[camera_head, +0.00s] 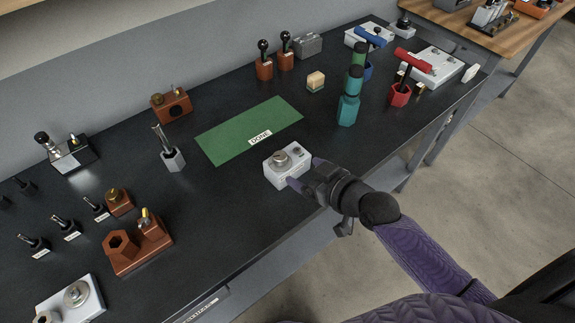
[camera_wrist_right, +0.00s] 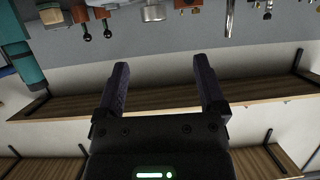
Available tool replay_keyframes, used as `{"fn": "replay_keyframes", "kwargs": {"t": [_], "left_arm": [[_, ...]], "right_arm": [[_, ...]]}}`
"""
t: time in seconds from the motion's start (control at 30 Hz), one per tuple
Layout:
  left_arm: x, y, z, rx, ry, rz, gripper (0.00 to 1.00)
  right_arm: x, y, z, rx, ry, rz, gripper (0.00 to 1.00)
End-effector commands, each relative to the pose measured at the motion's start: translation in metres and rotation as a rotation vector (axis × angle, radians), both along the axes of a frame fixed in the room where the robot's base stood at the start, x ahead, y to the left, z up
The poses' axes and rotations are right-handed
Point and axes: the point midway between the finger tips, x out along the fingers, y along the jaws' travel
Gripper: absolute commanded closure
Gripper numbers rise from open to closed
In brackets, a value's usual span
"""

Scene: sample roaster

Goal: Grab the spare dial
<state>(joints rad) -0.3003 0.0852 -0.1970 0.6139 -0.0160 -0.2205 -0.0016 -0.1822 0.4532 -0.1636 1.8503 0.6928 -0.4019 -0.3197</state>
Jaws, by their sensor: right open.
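A light grey block (camera_head: 287,178) stands near the front edge of the bench, with a round metal dial (camera_head: 280,158) on top and a smaller dark part beside it. A second light block (camera_head: 88,307) at the lower left carries another round metal dial (camera_head: 77,293). I cannot tell from the labels which dial is the spare one. My right gripper (camera_head: 303,173) is open at the right side of the first block, its fingers pointing toward it. In the right wrist view the gripper (camera_wrist_right: 163,85) has nothing between its fingers. My left gripper is not in view.
A green mat (camera_head: 235,143) marked DONE lies behind the block. Teal and green cylinders (camera_head: 348,108) and a red-handled tool (camera_head: 401,92) stand to the right. Copper blocks (camera_head: 138,247) and small black-handled tools stand at the left. Bare bench surrounds the block.

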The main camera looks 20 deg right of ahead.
Motion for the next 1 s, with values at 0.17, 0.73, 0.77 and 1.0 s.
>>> {"fn": "replay_keyframes", "kwargs": {"t": [0.17,0.73,0.77,1.0], "left_arm": [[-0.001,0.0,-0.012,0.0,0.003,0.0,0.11],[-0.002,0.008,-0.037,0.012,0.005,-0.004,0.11],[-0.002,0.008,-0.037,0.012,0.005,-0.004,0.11],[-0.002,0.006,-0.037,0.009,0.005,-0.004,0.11]], "right_arm": [[0.028,0.009,-0.011,0.008,-0.016,-0.002,0.1],[0.086,0.027,-0.042,0.004,-0.013,-0.001,0.1],[0.086,0.027,-0.042,0.004,-0.013,-0.001,0.1],[0.085,0.027,-0.042,0.004,-0.013,-0.001,0.55]]}}
